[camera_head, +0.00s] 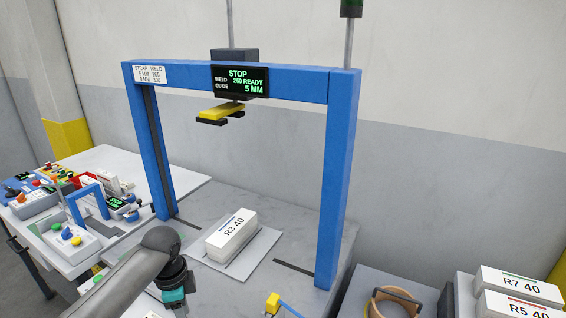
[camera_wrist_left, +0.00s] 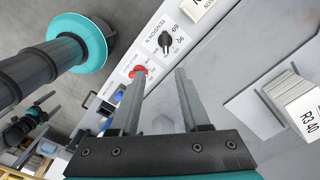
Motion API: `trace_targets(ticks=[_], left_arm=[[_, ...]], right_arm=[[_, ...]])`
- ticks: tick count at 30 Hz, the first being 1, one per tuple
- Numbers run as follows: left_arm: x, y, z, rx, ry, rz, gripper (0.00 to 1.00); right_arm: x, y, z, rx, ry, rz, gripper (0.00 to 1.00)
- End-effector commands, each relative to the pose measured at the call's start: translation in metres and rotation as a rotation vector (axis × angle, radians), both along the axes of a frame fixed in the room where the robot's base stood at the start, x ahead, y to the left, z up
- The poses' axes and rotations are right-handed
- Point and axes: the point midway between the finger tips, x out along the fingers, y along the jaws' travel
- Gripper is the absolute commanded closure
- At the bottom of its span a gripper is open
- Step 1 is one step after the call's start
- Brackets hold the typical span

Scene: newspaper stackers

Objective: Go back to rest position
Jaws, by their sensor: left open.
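My left gripper (camera_wrist_left: 162,78) is open, with two parallel grey fingers and nothing between them in the left wrist view. It hangs over a white control panel (camera_wrist_left: 150,45) with a black tension knob (camera_wrist_left: 166,42) and a red button (camera_wrist_left: 138,72) near the left fingertip. In the head view my left arm enters at the bottom, and the fingers are not clearly visible. My right gripper is not in view. A white bundle marked R3 40 (camera_head: 231,232) lies under the blue frame (camera_head: 335,180), apart from my gripper; it also shows in the left wrist view (camera_wrist_left: 305,112).
The strapping display (camera_head: 240,81) reads STOP and 260 READY. A side table (camera_head: 60,245) with controls stands left. A yellow-topped post (camera_head: 272,302) stands in front. Bundles marked R7 40 (camera_head: 520,286) and R5 40 (camera_head: 515,307) and a strap roll (camera_head: 395,300) sit right.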

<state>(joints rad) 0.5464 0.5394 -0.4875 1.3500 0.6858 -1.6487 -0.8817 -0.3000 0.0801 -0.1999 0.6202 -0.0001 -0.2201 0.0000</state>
Motion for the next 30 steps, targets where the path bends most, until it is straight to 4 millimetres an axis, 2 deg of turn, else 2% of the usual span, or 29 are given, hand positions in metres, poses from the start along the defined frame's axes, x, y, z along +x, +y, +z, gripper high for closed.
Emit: trace_targets(ticks=[1, 6, 10, 15, 21, 30], left_arm=[[-0.011, -0.014, -0.01, -0.009, -0.001, 0.005, 0.54], [-0.052, -0.06, -0.034, -0.043, -0.038, 0.084, 0.54], [-0.085, -0.089, -0.042, -0.08, -0.076, 0.186, 0.54], [-0.129, -0.113, -0.04, -0.129, -0.126, 0.364, 0.54], [-0.174, -0.119, -0.023, -0.168, -0.181, 0.607, 0.54], [-0.213, -0.108, 0.001, -0.18, -0.236, 0.859, 0.54]], right_arm=[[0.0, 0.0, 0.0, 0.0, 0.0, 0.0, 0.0], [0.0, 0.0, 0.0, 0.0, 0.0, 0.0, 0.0], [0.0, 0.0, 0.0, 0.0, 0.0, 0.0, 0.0], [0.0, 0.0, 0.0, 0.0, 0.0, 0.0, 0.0], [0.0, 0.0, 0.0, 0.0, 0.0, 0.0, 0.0], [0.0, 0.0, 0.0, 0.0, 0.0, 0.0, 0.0]])
